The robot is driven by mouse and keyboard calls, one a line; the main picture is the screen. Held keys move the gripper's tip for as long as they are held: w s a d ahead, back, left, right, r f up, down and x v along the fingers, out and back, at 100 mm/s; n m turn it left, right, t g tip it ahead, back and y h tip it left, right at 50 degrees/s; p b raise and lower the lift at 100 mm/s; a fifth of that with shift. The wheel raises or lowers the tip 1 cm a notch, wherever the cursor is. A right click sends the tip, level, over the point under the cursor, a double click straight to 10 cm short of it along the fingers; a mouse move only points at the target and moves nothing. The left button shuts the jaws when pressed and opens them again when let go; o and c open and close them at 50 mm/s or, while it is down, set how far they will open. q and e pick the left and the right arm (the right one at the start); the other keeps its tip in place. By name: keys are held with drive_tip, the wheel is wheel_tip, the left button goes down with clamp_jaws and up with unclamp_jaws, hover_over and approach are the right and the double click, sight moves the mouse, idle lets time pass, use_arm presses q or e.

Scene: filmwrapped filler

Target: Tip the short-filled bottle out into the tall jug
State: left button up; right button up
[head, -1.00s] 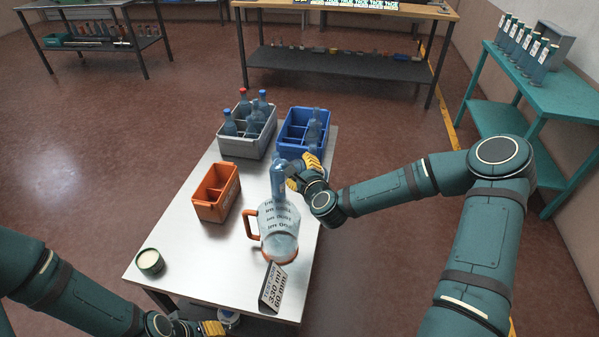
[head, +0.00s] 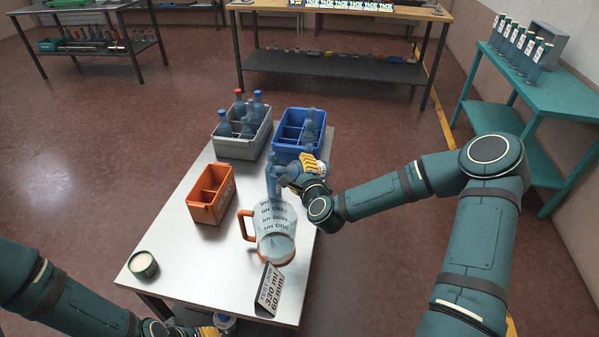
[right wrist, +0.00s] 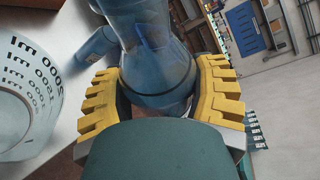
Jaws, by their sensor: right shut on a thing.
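My right gripper (head: 290,177) is shut on a blue see-through bottle (head: 272,182), just behind the jug in the head view. In the right wrist view the bottle (right wrist: 155,60) sits between the yellow finger pads; its fill level is unclear. The tall clear jug (head: 274,222), with dark markings, an orange handle and an orange base, stands on the table; its printed wall (right wrist: 28,95) shows at the left of the right wrist view. No stream between bottle and jug shows. My left gripper (head: 208,331) is at the bottom edge, mostly cut off.
On the metal table (head: 190,260) are a grey crate (head: 240,148) of bottles, a blue crate (head: 287,155), an orange divided bin (head: 211,207), a round green tub (head: 143,265) and a sign (head: 268,290). A blue cylinder (right wrist: 97,45) lies beyond the held bottle.

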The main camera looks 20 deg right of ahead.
drive_tip(key=shift+w+d+f+n+t+h+b, duration=0.1)
drive_tip(key=shift+d+f+n+t+h+b, duration=0.1)
drive_tip(key=shift+f+n+b, duration=0.55)
drive_tip(key=shift+d+f+n+t+h+b, duration=0.1)
drive_tip(key=shift+f+n+t+b, duration=0.2)
drive_tip(key=shift+b, duration=0.8)
drive_tip(key=shift+n, duration=0.25)
drive_tip(key=n, duration=0.1)
drive_tip(key=f+n+t, duration=0.1)
drive_tip(key=f+n, duration=0.1)
drive_tip(key=n, duration=0.1)
drive_tip(key=shift+a+t, duration=0.25)
drive_tip(key=shift+t, duration=0.15)
drive_tip(key=shift+a+r+n, duration=0.15)
drive_tip(key=shift+r+n, duration=0.4)
drive_tip(key=shift+n, duration=0.25)
drive_tip(key=shift+r+t, duration=0.1)
drive_tip(key=shift+t, duration=0.2)
idle(1.3)
